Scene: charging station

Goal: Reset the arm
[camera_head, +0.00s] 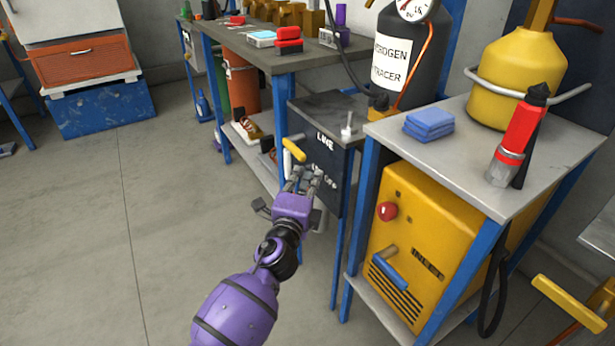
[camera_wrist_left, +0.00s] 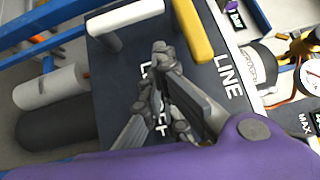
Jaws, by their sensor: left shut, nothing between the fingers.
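My left arm is purple and reaches up from the bottom of the head view. Its gripper (camera_head: 304,178) is in front of the dark panel (camera_head: 334,184) marked with white letters, just below a yellow handle (camera_head: 294,150). In the left wrist view the gripper (camera_wrist_left: 160,50) is shut and empty, with its fingertips together near the yellow handle (camera_wrist_left: 192,30) and a white handle (camera_wrist_left: 124,16). I cannot tell whether the fingers touch the panel.
A yellow cabinet (camera_head: 425,240) with a red knob (camera_head: 387,211) and blue handle stands at the right. Open floor (camera_head: 110,230) lies to the left.

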